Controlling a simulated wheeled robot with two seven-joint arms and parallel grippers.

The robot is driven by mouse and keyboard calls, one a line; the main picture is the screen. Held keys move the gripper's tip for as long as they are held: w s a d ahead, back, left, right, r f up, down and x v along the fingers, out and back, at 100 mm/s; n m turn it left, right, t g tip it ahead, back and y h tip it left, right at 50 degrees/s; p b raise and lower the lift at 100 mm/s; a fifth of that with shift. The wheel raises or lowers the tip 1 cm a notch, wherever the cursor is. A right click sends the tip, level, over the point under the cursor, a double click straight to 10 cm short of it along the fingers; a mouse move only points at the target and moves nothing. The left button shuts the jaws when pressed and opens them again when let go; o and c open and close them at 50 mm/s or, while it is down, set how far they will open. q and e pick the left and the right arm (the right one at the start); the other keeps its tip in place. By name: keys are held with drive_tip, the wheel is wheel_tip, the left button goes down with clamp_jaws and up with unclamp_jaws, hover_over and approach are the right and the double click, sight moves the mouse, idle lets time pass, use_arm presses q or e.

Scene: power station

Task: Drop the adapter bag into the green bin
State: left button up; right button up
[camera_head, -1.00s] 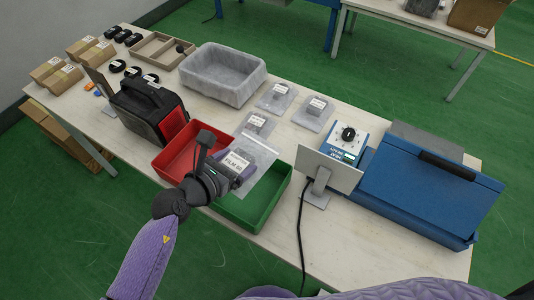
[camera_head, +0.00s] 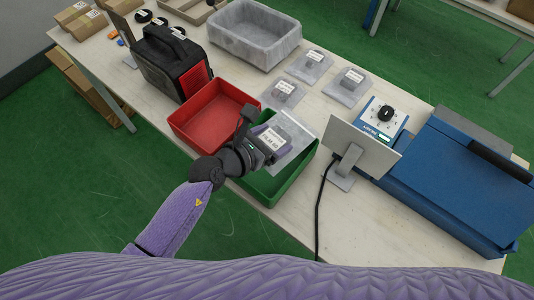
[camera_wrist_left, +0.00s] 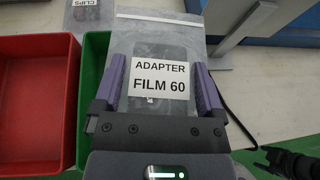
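The adapter bag (camera_head: 292,128) is a clear bag with a white label. In the left wrist view the label on the bag (camera_wrist_left: 160,78) reads "ADAPTER FILM 60". My left gripper (camera_head: 268,143) is shut on it, with a purple finger on each side of the label. The green bin (camera_head: 267,191) is an open tray on the table. The held bag is above it in the head view and hides part of its inside. A dark part at the lower right of the left wrist view may be my right gripper (camera_wrist_left: 285,160); its fingers are not clear.
A red bin (camera_head: 212,117) stands left of the green bin. A grey plate on a stand (camera_head: 352,148) and a blue machine (camera_head: 455,190) stand to the right. Several bagged parts and a grey tub (camera_head: 254,40) lie behind. A black cable hangs over the table's front edge.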

use_arm(q)
drive_tip(key=shift+o, duration=0.5)
drive_tip(key=shift+s+a+r, duration=0.2)
drive_tip(key=shift+s+a, duration=0.05)
drive_tip(key=p+v, duration=0.2)
drive_tip(key=v, duration=0.7)
